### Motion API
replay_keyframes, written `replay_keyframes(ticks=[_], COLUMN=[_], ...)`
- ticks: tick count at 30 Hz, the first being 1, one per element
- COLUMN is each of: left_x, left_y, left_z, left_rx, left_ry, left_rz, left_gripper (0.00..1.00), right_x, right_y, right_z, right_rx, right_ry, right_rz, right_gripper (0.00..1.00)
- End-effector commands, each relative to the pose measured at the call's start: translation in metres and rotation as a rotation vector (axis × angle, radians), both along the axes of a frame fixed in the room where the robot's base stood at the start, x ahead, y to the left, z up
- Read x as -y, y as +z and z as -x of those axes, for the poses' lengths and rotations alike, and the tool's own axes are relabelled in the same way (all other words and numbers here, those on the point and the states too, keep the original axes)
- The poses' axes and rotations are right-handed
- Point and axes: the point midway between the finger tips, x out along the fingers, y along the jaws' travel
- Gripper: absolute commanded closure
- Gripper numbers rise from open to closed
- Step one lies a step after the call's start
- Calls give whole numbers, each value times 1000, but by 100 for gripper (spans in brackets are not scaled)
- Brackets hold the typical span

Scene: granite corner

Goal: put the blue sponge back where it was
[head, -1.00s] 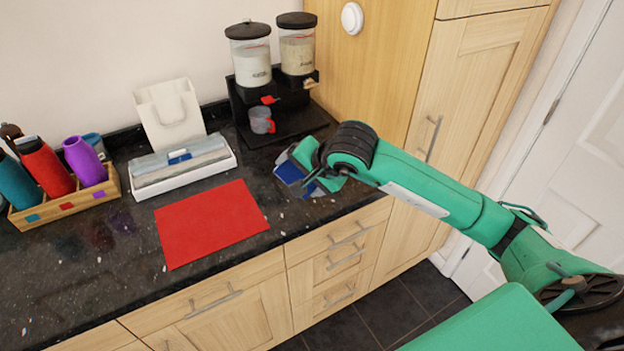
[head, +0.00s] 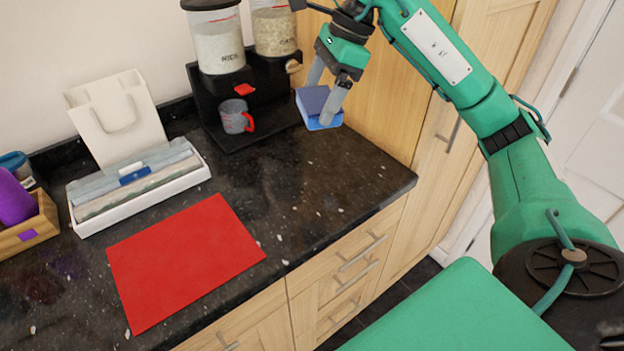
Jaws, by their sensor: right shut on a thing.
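The blue sponge (head: 309,103) is a small block with a darker top face and a lighter blue lower edge. My right gripper (head: 328,102) is shut on it and points down, with one finger in front of the sponge. The sponge appears held above the dark granite counter (head: 330,165), in front of the dispenser stand's right side. A red mat (head: 183,262) lies flat at the counter's front, left of and nearer than the sponge. My left gripper is not in view.
A dispenser stand (head: 205,108) with two clear canisters holds a grey measuring cup (head: 235,117). A wooden crate (head: 40,225) is at far left. The counter's right end is clear.

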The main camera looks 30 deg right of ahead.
Motion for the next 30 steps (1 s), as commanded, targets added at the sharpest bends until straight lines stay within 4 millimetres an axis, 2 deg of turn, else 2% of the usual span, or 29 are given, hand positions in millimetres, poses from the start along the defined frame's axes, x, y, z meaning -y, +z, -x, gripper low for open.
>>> replay_keyframes(ticks=[18, 22, 30], left_x=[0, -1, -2], left_y=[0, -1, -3], left_z=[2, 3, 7], left_rx=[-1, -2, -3], left_ry=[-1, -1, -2], left_rz=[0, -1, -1], left_gripper=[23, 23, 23], right_x=[0, 0, 0], right_y=[-127, -145, -163], right_z=[1, 1, 1], right_rx=[-4, -2, 0], right_ry=[2, 2, 2], right_rz=[1, 0, 1], right_gripper=[36, 36, 36])
